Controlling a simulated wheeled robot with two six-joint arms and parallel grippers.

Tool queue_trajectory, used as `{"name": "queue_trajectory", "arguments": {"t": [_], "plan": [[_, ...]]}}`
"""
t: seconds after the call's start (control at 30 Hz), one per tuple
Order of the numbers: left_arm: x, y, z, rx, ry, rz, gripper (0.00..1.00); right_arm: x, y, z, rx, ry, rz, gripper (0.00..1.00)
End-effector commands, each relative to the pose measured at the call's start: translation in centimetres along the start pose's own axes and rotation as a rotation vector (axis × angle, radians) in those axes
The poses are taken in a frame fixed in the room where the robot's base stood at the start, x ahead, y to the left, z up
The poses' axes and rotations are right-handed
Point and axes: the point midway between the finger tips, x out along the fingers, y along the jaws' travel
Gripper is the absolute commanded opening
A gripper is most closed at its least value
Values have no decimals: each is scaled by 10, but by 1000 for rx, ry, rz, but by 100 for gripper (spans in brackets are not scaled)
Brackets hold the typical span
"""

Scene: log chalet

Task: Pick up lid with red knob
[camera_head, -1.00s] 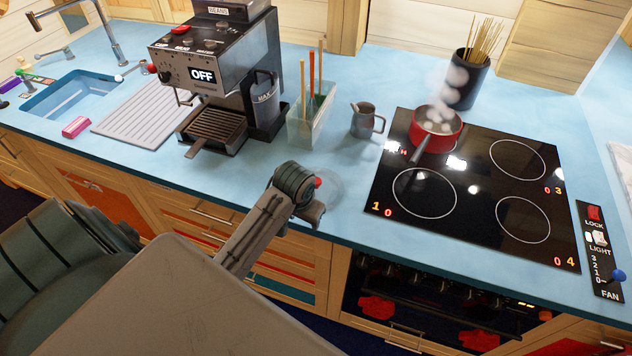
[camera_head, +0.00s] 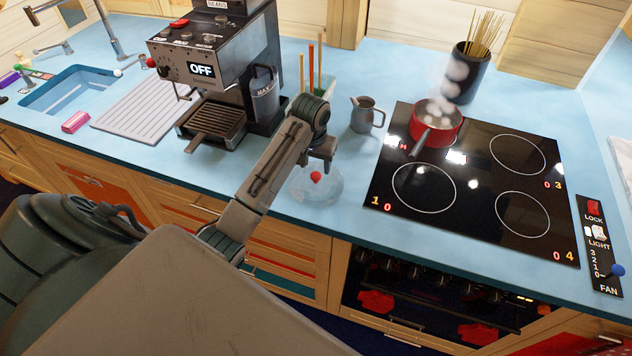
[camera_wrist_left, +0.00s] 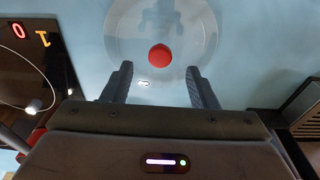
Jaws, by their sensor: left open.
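The lid is a clear glass disc (camera_head: 318,192) with a red knob (camera_head: 315,176), lying on the blue counter between the coffee machine and the hob. In the left wrist view the glass lid (camera_wrist_left: 202,44) shows with its red knob (camera_wrist_left: 160,58) just beyond the fingertips, roughly centred between them. My left gripper (camera_head: 322,152) is over the far side of the lid in the head view. Its two fingers (camera_wrist_left: 160,80) are apart, with nothing between them. My right gripper is not in view.
A steaming red pot (camera_head: 437,128) stands on the black hob (camera_head: 455,200). A small metal jug (camera_head: 363,115), a clear utensil container (camera_head: 296,108) and the coffee machine (camera_head: 215,75) stand behind and beside the lid. The counter's front edge is close to the lid.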

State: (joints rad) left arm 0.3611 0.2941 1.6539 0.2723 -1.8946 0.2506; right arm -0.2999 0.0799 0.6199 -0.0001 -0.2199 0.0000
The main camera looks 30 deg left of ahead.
Motion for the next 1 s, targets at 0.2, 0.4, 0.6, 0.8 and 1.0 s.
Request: {"name": "queue_trajectory", "arguments": {"t": [0.2, 0.4, 0.6, 0.8, 1.0], "plan": [[17, 0, 1, -1, -6, -1, 53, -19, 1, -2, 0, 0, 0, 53], [46, 0, 0, 0, -2, -1, 53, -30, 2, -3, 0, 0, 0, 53], [55, 0, 0, 0, 1, -1, 53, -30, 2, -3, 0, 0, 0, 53], [55, 0, 0, 0, 1, -1, 37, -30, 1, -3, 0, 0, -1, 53], [55, 0, 0, 0, 1, -1, 0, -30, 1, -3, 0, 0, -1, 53]]}}
